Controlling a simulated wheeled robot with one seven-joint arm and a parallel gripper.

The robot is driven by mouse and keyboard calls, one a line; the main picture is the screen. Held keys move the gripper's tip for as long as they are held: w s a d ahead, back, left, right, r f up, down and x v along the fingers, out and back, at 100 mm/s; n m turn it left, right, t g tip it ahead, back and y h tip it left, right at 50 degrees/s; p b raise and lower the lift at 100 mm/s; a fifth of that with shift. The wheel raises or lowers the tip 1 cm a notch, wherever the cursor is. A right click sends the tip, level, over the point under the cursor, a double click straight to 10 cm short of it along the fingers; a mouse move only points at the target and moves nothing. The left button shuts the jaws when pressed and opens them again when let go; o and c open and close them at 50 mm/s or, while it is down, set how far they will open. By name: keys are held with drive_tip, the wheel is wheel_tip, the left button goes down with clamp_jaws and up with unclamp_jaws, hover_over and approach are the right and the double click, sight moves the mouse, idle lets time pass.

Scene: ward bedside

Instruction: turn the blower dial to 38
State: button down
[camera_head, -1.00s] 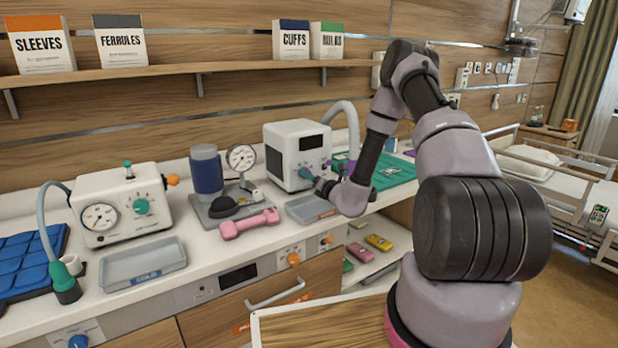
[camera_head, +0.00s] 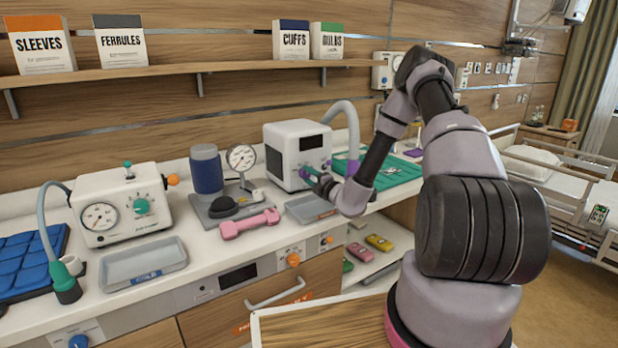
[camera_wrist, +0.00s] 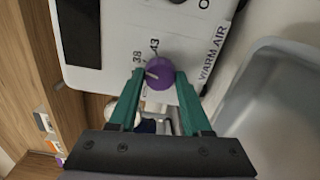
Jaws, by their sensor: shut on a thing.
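The blower is a white box (camera_head: 285,158) with a dark display, standing at the back of the counter. Its purple dial (camera_wrist: 159,74) shows in the wrist view beside the printed marks 38 and 43 and the words WARM AIR. A pale pointer line on the dial lies on its left side, near the 38 mark; the left finger is close to it, so the exact reading is hard to tell. My gripper (camera_wrist: 159,78) is shut on the dial, one green finger on each side. In the head view my gripper (camera_head: 314,177) is at the blower's front.
A grey tray (camera_head: 298,211) and a pink dumbbell (camera_head: 249,224) lie in front of the blower. A gauge stand (camera_head: 241,158) is to its left. A grey hose (camera_head: 350,118) arches behind it, and a green mat (camera_head: 396,176) lies to the right.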

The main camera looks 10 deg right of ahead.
drive_tip(key=shift+m, duration=0.6)
drive_tip(key=shift+c, duration=1.7)
unclamp_jaws()
drive_tip(key=v, duration=1.1)
